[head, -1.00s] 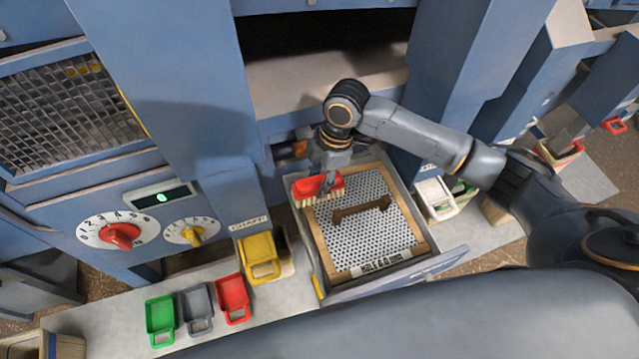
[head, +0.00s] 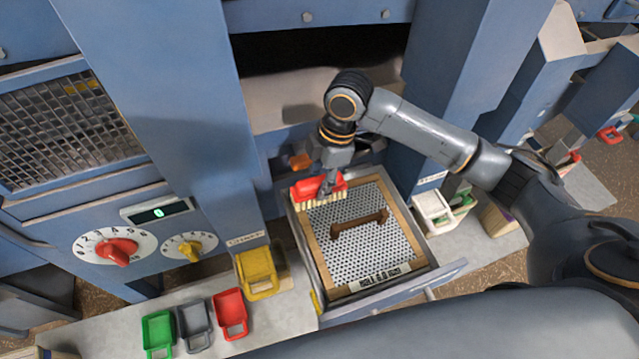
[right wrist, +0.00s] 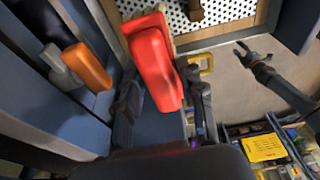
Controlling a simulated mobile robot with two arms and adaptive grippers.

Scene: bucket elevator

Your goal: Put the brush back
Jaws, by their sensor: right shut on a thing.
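The brush, with a red back and pale bristles (head: 316,193), is held over the back left corner of the open drawer (head: 446,271). My right gripper (head: 327,183) is shut on it from above.
A wood-framed sieve (head: 352,240) with a brown bar across its mesh fills most of the drawer. An orange-handled thing (head: 299,161) is close behind the brush. Yellow (head: 257,272), red (head: 230,312), grey and green scoops stand left of the drawer. A blue column rises on either side.

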